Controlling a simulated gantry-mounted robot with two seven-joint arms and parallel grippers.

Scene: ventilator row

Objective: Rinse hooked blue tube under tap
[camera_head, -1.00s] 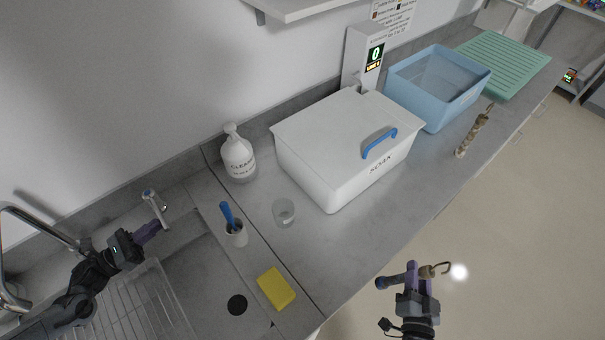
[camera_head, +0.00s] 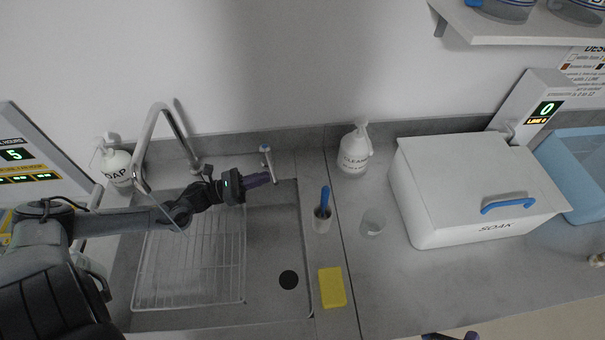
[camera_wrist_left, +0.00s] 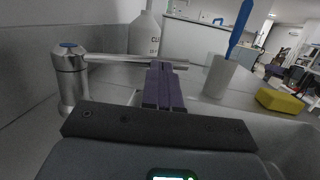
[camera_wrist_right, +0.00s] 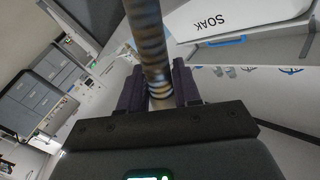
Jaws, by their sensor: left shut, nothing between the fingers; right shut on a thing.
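My left gripper (camera_head: 262,180) is shut and empty just in front of the silver tap lever (camera_head: 266,158). In the left wrist view its purple fingertips (camera_wrist_left: 163,72) overlap the blue-capped lever (camera_wrist_left: 110,59); I cannot tell whether they touch. The tall curved tap spout (camera_head: 148,135) rises behind the sink (camera_head: 262,255). My right gripper (camera_head: 450,337) barely shows at the bottom edge of the head view. In the right wrist view its fingers (camera_wrist_right: 155,88) are shut on a tube (camera_wrist_right: 148,40) with bluish-grey and brown bands. The tube's hook is out of sight.
A wire rack (camera_head: 190,262) lies in the sink. A cup with a blue-handled brush (camera_head: 322,220), a yellow sponge (camera_head: 332,287), a clear beaker (camera_head: 373,223) and a cleaner bottle (camera_head: 355,150) stand right of it. The white SOAK box (camera_head: 470,190) is closed. A blue tub (camera_head: 578,170) is beyond.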

